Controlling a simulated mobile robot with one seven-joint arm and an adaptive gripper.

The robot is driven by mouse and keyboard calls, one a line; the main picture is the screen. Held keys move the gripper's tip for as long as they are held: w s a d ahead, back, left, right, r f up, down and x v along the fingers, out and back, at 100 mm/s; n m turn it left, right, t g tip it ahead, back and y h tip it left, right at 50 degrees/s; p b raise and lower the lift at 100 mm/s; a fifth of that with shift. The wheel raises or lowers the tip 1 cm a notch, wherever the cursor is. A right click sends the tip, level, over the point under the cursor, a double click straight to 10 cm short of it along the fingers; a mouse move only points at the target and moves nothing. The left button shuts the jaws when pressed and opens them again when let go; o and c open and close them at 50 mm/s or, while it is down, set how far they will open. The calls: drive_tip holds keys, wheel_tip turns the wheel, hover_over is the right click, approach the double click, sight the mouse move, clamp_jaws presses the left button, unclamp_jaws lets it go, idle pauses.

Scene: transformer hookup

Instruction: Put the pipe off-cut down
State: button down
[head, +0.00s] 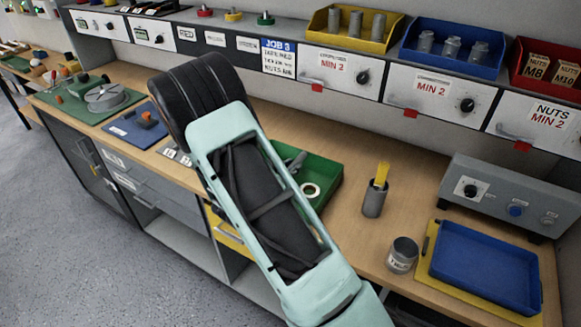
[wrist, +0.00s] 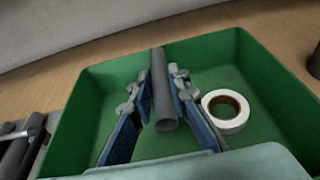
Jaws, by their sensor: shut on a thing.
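The pipe off-cut (wrist: 160,108) is a short grey tube, seen from one end in the wrist view. My gripper (wrist: 161,82) is shut on it, with a blue-padded finger on each side. The pipe is above or inside the green tray (wrist: 75,115); I cannot tell whether it touches the tray floor. In the head view my arm hides most of the gripper and part of the green tray (head: 331,190).
A white tape roll (wrist: 226,111) lies in the tray right of the pipe; it also shows in the head view (head: 310,190). A grey cup with yellow sticks (head: 375,194), a tin (head: 402,255) and a blue tray (head: 488,268) stand to the right. Bins line the shelf behind.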

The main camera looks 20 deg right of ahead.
drive_tip(key=c, duration=1.8)
unclamp_jaws()
drive_tip(key=shift+c, duration=0.2)
drive_tip(key=shift+r, duration=0.15)
drive_tip(key=shift+r+p, duration=0.55)
drive_tip(key=shift+p, duration=0.15)
drive_tip(key=b+v, duration=0.1)
drive_tip(key=v, duration=1)
drive_tip(key=shift+a, duration=0.15)
drive_tip(key=shift+s+a+r, duration=0.15)
drive_tip(key=shift+s+a, duration=0.1)
drive_tip(key=shift+s, duration=0.05)
